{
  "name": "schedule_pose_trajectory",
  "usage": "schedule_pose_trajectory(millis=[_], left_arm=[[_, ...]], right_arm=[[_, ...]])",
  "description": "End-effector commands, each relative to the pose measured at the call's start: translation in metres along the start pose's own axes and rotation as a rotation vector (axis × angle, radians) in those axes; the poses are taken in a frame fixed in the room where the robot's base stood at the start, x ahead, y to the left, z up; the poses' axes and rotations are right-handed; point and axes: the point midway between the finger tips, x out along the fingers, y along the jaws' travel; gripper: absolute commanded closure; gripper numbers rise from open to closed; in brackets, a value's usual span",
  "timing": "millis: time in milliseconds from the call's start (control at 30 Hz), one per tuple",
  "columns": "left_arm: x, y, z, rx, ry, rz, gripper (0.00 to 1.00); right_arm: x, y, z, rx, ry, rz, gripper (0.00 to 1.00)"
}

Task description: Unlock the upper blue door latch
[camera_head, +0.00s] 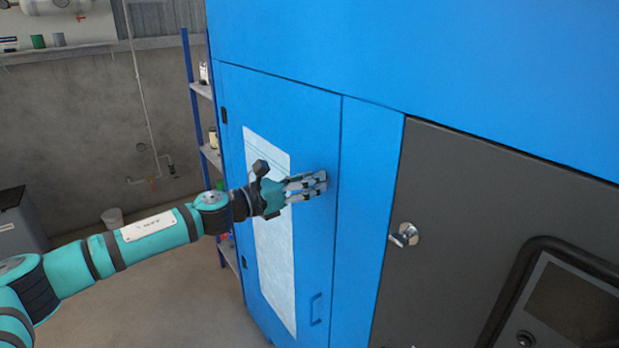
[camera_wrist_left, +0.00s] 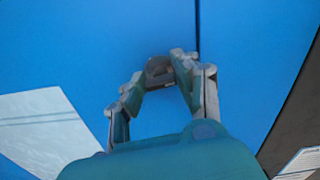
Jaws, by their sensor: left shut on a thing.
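The blue door (camera_head: 312,240) fills the middle of the head view, with a white sheet on it and a handle low on its right side. My left gripper (camera_head: 322,182) is at the door's right edge, at mid height. In the left wrist view my left gripper (camera_wrist_left: 160,88) has its fingers on both sides of a small dark latch (camera_wrist_left: 159,70) beside the door seam. It is shut on the latch. In the head view the fingers mostly hide the latch. My right gripper is in neither view.
A dark grey panel (camera_head: 480,200) with a silver knob (camera_head: 404,235) and a black-framed screen (camera_head: 575,305) stands right of the door. A blue shelf rack (camera_head: 205,90) stands behind the door's left side. The floor at the left is mostly clear, with a bucket (camera_head: 112,218) near the wall.

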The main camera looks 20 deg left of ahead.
Motion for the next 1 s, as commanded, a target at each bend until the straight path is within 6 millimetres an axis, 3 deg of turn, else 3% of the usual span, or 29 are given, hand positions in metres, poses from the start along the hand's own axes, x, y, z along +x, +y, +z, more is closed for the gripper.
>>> schedule_pose_trajectory(millis=[1000], left_arm=[[0.000, 0.003, 0.001, -0.950, 0.000, 0.002, 1.00]], right_arm=[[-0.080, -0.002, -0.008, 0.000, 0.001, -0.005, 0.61]])
